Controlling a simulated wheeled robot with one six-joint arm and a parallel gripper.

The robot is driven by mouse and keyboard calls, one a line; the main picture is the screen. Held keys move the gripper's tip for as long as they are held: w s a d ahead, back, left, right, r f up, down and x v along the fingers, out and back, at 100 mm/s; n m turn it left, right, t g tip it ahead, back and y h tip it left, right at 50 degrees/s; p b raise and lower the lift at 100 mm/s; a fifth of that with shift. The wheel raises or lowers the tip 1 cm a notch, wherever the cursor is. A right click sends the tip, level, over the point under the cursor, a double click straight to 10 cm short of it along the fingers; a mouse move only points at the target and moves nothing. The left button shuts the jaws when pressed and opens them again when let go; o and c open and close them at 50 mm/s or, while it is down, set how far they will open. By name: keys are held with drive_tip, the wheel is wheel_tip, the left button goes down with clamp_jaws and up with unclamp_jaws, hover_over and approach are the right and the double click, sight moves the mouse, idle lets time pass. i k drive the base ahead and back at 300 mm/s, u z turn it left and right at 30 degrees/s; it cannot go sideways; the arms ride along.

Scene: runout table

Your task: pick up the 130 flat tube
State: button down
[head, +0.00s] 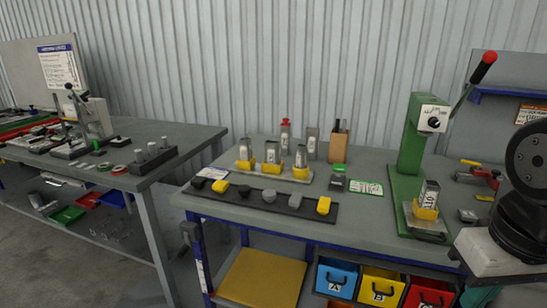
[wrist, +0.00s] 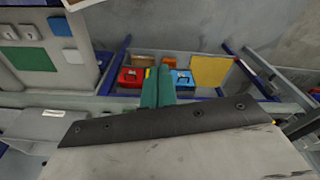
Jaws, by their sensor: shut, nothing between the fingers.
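Several upright grey metal tubes with small labels are in the head view. Three stand in yellow holders on a grey base: a left tube (head: 246,149), a middle tube (head: 272,152) and a right tube (head: 301,156). A plain grey tube (head: 311,143) stands behind them. Another labelled tube (head: 431,192) stands in a yellow holder (head: 426,212) under the green press. The labels are too small to read surely, so I cannot tell which is the 130 flat tube. My gripper (wrist: 159,86) shows green fingers in the wrist view, shut and empty; no tube is near it there.
The green press (head: 410,150) with a red-knobbed lever rises at the right. A black strip (head: 260,206) with yellow and grey pieces lies along the bench's front. A wooden block (head: 338,148) stands behind. Blue (head: 337,278), yellow (head: 382,287) and red (head: 429,294) bins hang below.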

sight(272, 148)
drive_tip(key=z, duration=0.1)
drive_tip(key=k, duration=0.3)
drive_tip(key=u, duration=1.05)
drive_tip(key=i, duration=1.7)
drive_tip(key=u, duration=0.1)
